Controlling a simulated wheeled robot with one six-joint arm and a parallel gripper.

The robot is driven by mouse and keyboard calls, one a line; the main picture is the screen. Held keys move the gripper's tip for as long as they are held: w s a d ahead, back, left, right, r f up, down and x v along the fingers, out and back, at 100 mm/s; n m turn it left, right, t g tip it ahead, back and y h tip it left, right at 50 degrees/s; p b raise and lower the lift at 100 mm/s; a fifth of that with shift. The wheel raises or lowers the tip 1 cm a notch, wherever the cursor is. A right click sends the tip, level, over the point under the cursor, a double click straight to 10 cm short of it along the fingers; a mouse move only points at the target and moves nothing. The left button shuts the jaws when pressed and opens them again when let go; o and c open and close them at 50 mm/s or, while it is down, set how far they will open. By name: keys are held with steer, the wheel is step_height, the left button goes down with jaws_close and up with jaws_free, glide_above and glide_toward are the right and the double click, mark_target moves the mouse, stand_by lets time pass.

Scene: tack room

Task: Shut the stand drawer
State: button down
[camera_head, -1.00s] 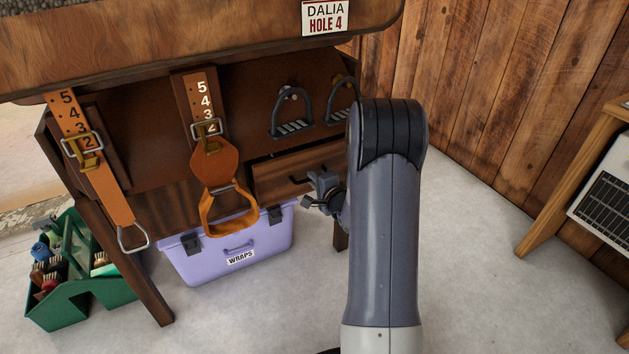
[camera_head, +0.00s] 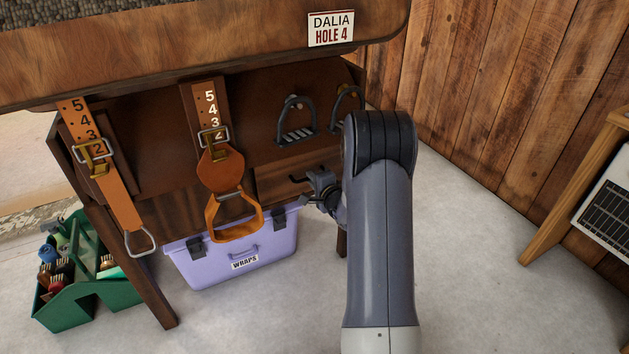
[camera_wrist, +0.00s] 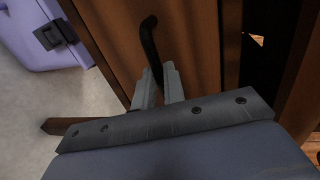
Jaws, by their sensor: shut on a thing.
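The stand drawer (camera_head: 275,184) is a brown wooden front below the hanging stirrups in the stand (camera_head: 150,130). My arm hides its right part, so how far out it is cannot be told exactly. In the wrist view, the drawer front (camera_wrist: 191,45) fills the middle, with a black bar handle (camera_wrist: 148,38) on it. The handle also shows in the head view (camera_head: 298,180). My gripper (camera_head: 314,190) is at the drawer front. In the wrist view, its fingers (camera_wrist: 158,84) are shut on the lower end of the handle, one on each side.
A lilac WRAPS box (camera_head: 210,268) stands under the stand. An orange stirrup (camera_head: 232,212) on a numbered strap hangs left of the drawer. A green tote (camera_head: 85,303) stands at left. A wooden table (camera_head: 575,190) is at right, with clear floor between.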

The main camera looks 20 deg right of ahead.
steer(key=shift+w+r, duration=0.15)
steer(key=c, duration=1.5)
jaws_free()
steer(key=shift+w, duration=0.1)
steer(key=p+v, duration=0.3)
steer(key=v, duration=0.7)
steer(key=shift+s, duration=0.4)
steer(key=shift+w, duration=0.1)
steer(key=b+x, duration=0.3)
steer(key=x, duration=0.6)
steer(key=shift+w+f, duration=0.25)
